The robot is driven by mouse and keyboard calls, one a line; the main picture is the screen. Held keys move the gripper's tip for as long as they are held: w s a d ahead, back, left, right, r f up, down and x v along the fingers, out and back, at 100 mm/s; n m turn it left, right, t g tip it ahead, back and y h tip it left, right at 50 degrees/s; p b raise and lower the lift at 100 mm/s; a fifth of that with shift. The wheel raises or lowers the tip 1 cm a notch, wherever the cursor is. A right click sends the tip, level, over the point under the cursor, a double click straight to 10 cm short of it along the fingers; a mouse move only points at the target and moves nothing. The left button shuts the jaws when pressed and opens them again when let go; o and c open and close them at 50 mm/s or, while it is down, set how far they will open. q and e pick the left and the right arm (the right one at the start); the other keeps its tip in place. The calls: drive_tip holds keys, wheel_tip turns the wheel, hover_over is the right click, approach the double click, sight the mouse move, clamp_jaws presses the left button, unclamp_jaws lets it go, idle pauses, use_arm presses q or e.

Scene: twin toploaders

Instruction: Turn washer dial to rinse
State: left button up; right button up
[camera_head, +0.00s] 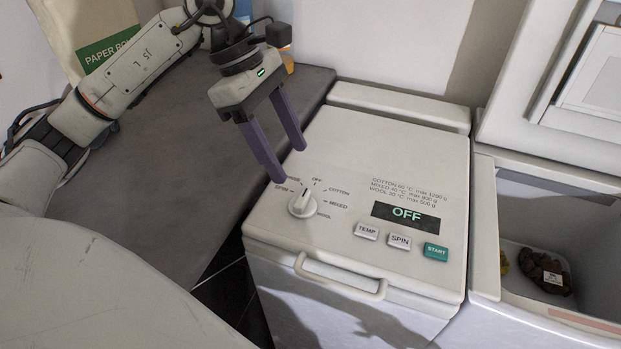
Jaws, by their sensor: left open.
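The washer (350,145) is a white top-loader with its lid closed. Its white round dial (302,204) sits at the left of the top, ringed by printed labels including OFF, COTTON, MIXED, WOOL and SPIN. One label at the upper left is partly hidden by a finger. The dial's ridge points up, roughly toward OFF. The display (405,216) reads OFF. My left gripper (290,165) is open and empty, its two purple fingers pointing down above and behind the dial, apart from it. My right gripper is not in view.
TEMP (367,231), SPIN (400,241) and green START (436,251) buttons lie right of the dial. A handle (340,282) juts from the washer front. At right, an open machine (487,225) holds brown and yellow items. A dark counter (165,165) lies left.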

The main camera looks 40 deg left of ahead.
sight(305, 198)
use_arm(q)
drive_tip(key=f, duration=0.1)
drive_tip(key=s+d+f, duration=0.1)
drive_tip(key=f, duration=0.1)
drive_tip(key=shift+d, duration=0.15)
drive_tip(key=x, duration=0.4)
drive_tip(key=shift+w, duration=0.15)
drive_tip(key=shift+d+f, duration=0.2)
drive_tip(key=shift+f, duration=0.1)
drive_tip(key=shift+w+f, duration=0.1)
drive_tip(key=shift+f, duration=0.15)
drive_tip(key=c, duration=1)
drive_tip(key=shift+c, duration=0.2)
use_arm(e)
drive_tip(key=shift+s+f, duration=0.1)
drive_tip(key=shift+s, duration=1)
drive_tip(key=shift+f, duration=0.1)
